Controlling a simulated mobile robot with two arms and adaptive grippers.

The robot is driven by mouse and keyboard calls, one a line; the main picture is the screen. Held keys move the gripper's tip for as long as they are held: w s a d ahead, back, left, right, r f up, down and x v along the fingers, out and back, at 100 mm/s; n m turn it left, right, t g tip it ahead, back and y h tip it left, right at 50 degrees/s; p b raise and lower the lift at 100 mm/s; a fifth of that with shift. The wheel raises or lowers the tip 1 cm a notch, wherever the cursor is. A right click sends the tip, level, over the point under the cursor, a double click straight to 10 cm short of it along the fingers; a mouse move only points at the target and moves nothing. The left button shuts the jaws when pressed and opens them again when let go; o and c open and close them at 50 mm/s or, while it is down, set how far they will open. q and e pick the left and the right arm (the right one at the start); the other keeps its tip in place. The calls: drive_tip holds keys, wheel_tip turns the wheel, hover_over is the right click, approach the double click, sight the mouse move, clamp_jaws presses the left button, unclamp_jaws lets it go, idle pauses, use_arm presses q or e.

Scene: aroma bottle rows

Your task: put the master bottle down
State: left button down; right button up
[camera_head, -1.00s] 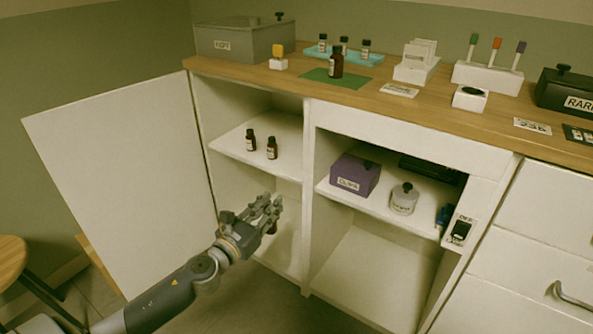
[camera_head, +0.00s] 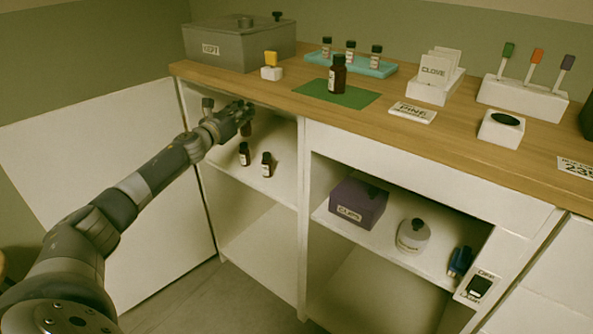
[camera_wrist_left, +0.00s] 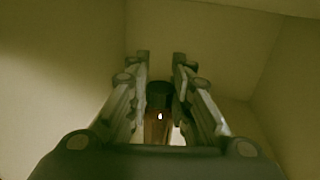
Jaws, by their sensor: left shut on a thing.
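My left gripper (camera_head: 240,112) is shut on a brown bottle with a dark cap (camera_wrist_left: 158,122). In the head view only a little of this held bottle (camera_head: 246,129) shows below the fingers. The gripper is inside the left cabinet's upper compartment, above and behind two small dark bottles (camera_head: 244,154) (camera_head: 267,165) that stand upright on the shelf (camera_head: 275,185). I cannot tell whether the held bottle touches the shelf. A larger brown bottle (camera_head: 337,75) stands on a green mat (camera_head: 350,97) on the counter. No label confirms which is the master bottle. My right gripper is out of view.
The left cabinet door (camera_head: 90,165) is open. The wooden counter edge (camera_head: 270,112) is just above the gripper. A teal tray (camera_head: 383,71) holds several small bottles.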

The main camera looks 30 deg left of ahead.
use_arm(q)
drive_tip(key=s+d, duration=0.2)
drive_tip(key=d, duration=1.7)
drive_tip(key=f+b, duration=0.2)
drive_tip(key=f, duration=0.3)
drive_tip(key=f+b, duration=0.3)
drive_tip(key=f, duration=0.3)
drive_tip(key=shift+w+a+f, duration=0.1)
drive_tip(key=shift+a+f, duration=0.1)
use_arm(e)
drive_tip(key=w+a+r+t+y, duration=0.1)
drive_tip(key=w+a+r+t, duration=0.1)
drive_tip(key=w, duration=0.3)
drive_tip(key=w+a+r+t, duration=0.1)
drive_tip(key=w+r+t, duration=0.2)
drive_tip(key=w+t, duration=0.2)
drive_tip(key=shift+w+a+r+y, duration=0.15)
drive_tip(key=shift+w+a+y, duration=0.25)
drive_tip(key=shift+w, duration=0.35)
use_arm(q)
drive_tip(key=c, duration=1.4)
unclamp_jaws()
